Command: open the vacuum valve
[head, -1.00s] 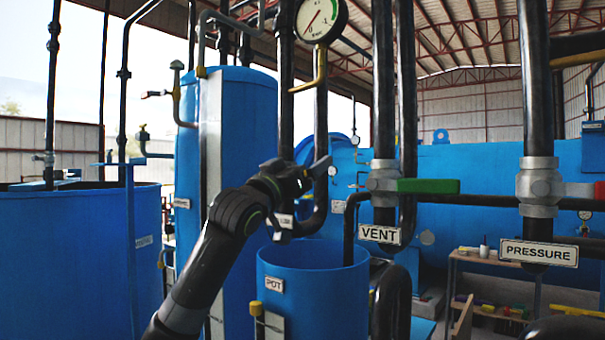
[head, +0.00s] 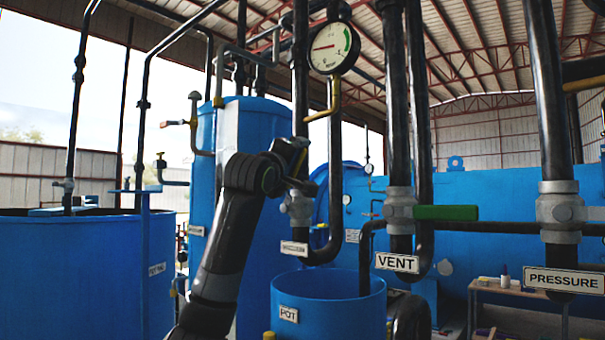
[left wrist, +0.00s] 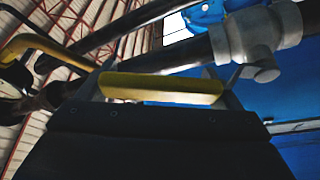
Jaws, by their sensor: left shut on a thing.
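The vacuum valve (head: 297,207) is a grey body on a black vertical pipe, with a white label plate (head: 294,248) under it that is too small to read. My left gripper (head: 298,167) is just above the valve body in the head view, with my arm rising from below. In the left wrist view a yellow handle (left wrist: 165,88) lies between the fingers, and my left gripper is shut on it. The grey valve body (left wrist: 255,35) shows beyond it. The handle's exact angle is hard to tell in the head view. My right gripper is not in view.
A round gauge (head: 333,48) hangs above the valve. To the right are the VENT valve (head: 400,210) with a green handle (head: 446,212) and the PRESSURE valve (head: 560,212). A blue POT tank (head: 330,312) stands below. Black pipes run close on both sides.

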